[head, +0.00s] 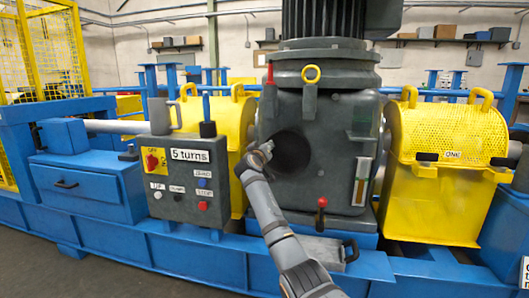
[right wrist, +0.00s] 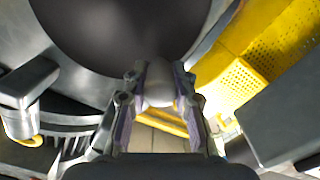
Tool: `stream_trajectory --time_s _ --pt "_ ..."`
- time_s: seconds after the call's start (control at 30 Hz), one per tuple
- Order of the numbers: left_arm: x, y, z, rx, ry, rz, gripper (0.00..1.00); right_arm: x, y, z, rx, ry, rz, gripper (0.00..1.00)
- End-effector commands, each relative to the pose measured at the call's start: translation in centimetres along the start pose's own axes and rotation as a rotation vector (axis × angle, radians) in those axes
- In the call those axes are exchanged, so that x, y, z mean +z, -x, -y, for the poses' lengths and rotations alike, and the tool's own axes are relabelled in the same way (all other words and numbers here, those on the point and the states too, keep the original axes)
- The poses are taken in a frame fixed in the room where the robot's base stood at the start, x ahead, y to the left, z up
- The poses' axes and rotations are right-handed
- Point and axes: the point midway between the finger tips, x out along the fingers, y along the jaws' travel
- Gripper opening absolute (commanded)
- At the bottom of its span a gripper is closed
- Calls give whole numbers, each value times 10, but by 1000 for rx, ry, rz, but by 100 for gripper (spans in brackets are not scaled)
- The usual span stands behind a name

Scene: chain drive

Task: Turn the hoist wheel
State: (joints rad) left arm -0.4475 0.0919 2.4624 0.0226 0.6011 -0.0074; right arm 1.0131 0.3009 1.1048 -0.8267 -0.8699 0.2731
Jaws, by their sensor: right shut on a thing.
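A dark round face (head: 291,154), seemingly the hoist wheel, is on the front of the grey gearbox housing (head: 330,120). I cannot tell whether it is a disc or an opening. My right gripper (head: 262,155) is at its left edge. In the right wrist view my right gripper (right wrist: 159,78) is shut on a pale grey rounded knob (right wrist: 158,92), just below the large dark round face (right wrist: 125,30). The fingers hide part of the knob, and its link to the wheel is unclear. My left gripper is not in view.
A control box (head: 187,180) with a "5 turns" sign (head: 190,155) stands left of the housing. Yellow guards (head: 455,140) flank it. A red-knobbed lever (head: 321,203) is low on the right. A blue frame (head: 120,240) runs along the front.

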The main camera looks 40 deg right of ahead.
Motion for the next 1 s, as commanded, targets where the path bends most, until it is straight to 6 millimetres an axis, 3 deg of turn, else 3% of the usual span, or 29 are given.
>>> stream_trajectory --time_s 0.7,0.73,0.9,1.0 --pt "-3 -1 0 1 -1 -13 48 -4 0 -7 3 -71 -2 0" --pt "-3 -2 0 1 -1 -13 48 -4 0 -7 3 -71 -2 28" --pt "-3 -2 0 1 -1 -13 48 -3 0 -6 2 -70 -1 49" --pt "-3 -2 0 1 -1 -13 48 -3 0 -6 2 -70 -1 49"
